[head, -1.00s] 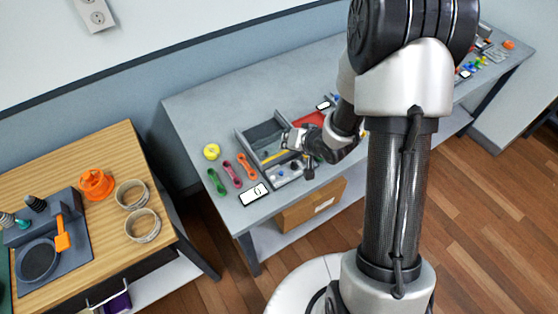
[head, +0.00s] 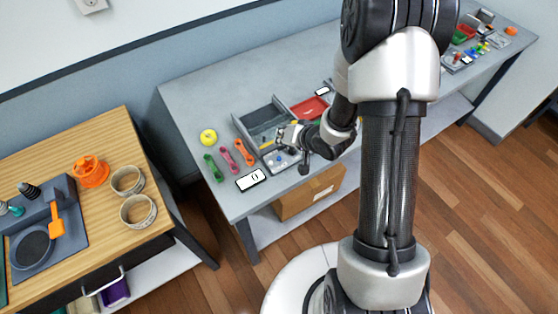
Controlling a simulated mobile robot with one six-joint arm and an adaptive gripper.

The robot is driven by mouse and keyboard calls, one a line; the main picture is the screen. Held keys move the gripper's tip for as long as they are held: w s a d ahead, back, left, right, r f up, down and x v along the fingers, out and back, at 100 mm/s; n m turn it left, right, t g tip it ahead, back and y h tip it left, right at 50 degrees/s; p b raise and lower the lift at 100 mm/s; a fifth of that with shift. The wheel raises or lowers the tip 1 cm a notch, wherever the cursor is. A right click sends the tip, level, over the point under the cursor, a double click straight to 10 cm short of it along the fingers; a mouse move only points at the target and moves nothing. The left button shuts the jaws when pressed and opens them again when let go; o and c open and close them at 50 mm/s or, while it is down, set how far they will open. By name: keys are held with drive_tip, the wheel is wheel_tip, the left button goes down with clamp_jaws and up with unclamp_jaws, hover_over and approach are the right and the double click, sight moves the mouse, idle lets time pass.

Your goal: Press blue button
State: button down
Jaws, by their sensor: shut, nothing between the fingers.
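A grey panel (head: 270,165) with small buttons or knobs lies near the front of the long table. A small blue spot on it, apparently the blue button (head: 279,160), shows in the head view, but it is too small to make out clearly. My gripper (head: 283,137) is shut and empty, just behind and above this panel. I cannot tell how far above it is or whether it touches anything. My wrist and forearm hide part of the table to the right.
A grey compartment tray (head: 245,124) stands behind the panel, with a red tray (head: 311,107) to its right. Colored wrenches (head: 229,160), yellow tape (head: 208,137) and a white display (head: 251,180) lie left. A wooden side table (head: 100,205) holds an orange part (head: 91,172).

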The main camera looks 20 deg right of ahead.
sight(281, 159)
drive_tip(key=shift+f+b, duration=2.2)
drive_tip(key=shift+f, duration=0.8)
drive_tip(key=shift+f, duration=0.1)
drive_tip(key=shift+f, duration=0.35)
drive_tip(key=shift+f+b, duration=0.4)
drive_tip(key=shift+b, duration=0.1)
drive_tip(key=shift+r, duration=0.15)
drive_tip(key=shift+r+p, duration=0.7)
drive_tip(key=shift+p, duration=0.15)
wheel_tip(281, 159, up, 5)
drive_tip(key=p, duration=0.4)
drive_tip(key=shift+p, duration=0.35)
